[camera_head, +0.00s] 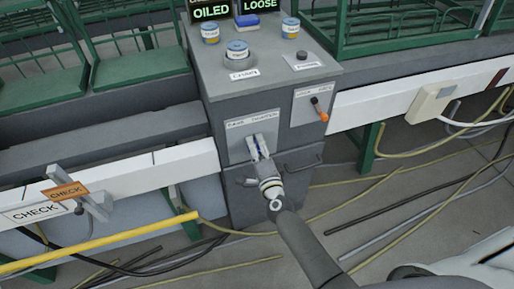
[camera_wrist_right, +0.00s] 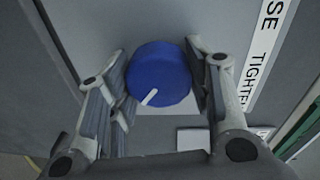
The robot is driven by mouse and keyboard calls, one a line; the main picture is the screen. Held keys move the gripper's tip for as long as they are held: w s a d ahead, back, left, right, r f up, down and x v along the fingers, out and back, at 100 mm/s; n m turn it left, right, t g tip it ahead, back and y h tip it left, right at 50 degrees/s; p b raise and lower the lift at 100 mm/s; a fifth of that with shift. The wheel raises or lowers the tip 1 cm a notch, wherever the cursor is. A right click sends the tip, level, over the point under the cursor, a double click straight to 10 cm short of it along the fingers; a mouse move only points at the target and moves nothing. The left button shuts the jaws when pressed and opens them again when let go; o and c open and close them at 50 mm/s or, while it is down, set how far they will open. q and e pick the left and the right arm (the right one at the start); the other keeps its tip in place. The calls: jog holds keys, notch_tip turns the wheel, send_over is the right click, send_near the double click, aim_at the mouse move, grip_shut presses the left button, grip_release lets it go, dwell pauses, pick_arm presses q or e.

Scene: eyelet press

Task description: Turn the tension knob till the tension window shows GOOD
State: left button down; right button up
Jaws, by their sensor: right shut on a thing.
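The blue tension knob (camera_wrist_right: 160,75) sits on the grey press front and has a white pointer mark toward its lower left in the right wrist view. My right gripper (camera_wrist_right: 160,85) is shut on the knob, with one finger on each side. In the head view my right gripper (camera_head: 260,147) reaches the label plate on the cabinet front and hides most of the knob. The tension window (camera_head: 262,5) at the top reads LOOSE in green; its upper edge is cut off. My left gripper is not in view.
Another window (camera_head: 211,10) reads OILED. An orange-tipped lever (camera_head: 321,112) is right of the knob. Green wire crates (camera_head: 130,65) stand at the back left. Cables lie on the floor.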

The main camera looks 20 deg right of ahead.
jog(key=o, duration=1)
jog(key=shift+s, duration=0.1)
jog(key=s, duration=1.1)
jog(key=shift+s+a+r, duration=0.25)
jog(key=shift+s+r, duration=0.1)
jog(key=shift+s, duration=0.05)
